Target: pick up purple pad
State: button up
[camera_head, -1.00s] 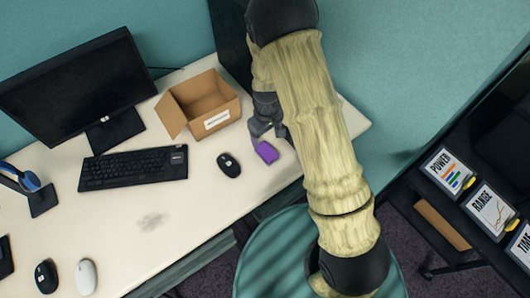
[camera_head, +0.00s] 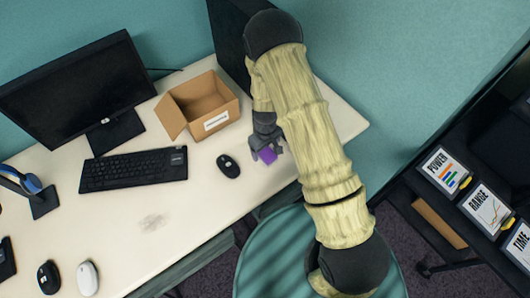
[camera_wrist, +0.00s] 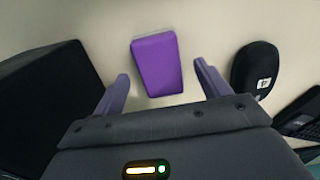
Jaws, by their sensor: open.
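The purple pad (camera_head: 267,156) lies on the white desk, right of the black mouse, partly covered by my gripper in the head view. In the wrist view the purple pad (camera_wrist: 157,64) lies flat just ahead of the fingers, centred between them. My gripper (camera_head: 267,150) is open, with nothing between its fingers. Its two purple-grey fingers (camera_wrist: 164,82) stand either side of the pad's near end and appear apart from it. Exact height above the desk is hard to tell.
A black mouse (camera_head: 228,166) sits close on the left; it shows right of the fingers in the wrist view (camera_wrist: 256,68). An open cardboard box (camera_head: 212,117) stands behind. A keyboard (camera_head: 133,169) and monitor (camera_head: 80,88) are farther left. A dark block (camera_wrist: 45,105) is at the wrist view's left.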

jog(key=shift+f, duration=1.1)
jog(key=c, duration=1)
